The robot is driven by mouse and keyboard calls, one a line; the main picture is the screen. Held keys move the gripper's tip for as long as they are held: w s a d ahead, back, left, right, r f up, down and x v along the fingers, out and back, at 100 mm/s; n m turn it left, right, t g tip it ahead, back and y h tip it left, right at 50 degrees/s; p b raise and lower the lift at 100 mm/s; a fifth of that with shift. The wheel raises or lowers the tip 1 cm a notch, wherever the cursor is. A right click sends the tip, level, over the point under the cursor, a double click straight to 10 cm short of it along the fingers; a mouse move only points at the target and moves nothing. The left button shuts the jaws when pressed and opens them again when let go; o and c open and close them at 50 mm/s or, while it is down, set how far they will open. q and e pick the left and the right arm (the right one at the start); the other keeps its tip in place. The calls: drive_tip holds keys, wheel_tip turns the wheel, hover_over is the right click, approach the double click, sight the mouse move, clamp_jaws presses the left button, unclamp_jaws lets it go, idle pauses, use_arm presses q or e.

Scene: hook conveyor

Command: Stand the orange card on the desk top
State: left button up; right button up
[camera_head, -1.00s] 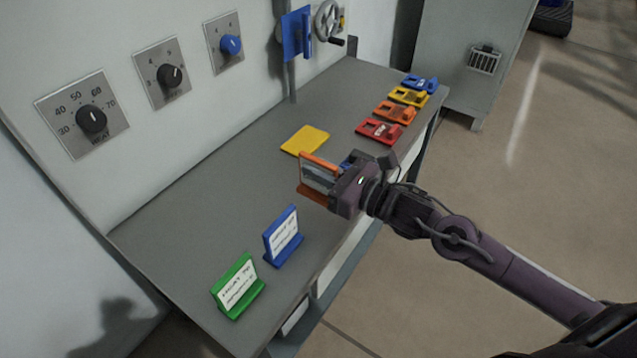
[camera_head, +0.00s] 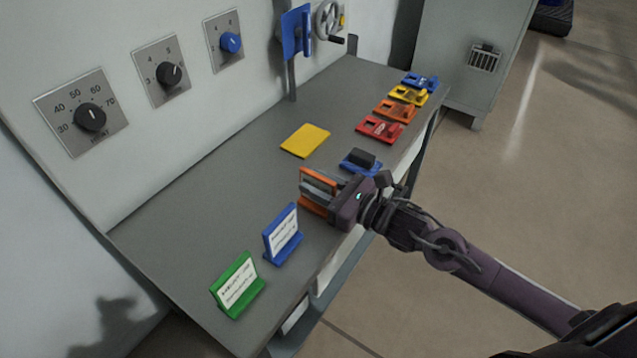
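The orange card (camera_head: 304,204) stands upright on its foot at the desk's front side, beyond the blue card (camera_head: 283,234) in the same row. It appears to rest on the desk top (camera_head: 215,205). My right gripper (camera_head: 321,184) is around the card from the right. Its grey fingers look spread apart, one on each side, and hide part of the card's face. Whether they touch the card is hard to see. The green card (camera_head: 238,285) stands nearest. My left gripper is out of view.
A yellow plate (camera_head: 305,141) lies flat mid-desk. A blue holder (camera_head: 361,162) sits just beyond my gripper. Red (camera_head: 379,130), orange (camera_head: 395,111), yellow (camera_head: 408,96) and blue (camera_head: 420,82) pieces line the desk's right edge. Dials and a handwheel (camera_head: 327,20) are along the wall.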

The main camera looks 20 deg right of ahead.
sight(336, 193)
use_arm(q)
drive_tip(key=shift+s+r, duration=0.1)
use_arm(e)
drive_tip(key=shift+r, duration=0.1)
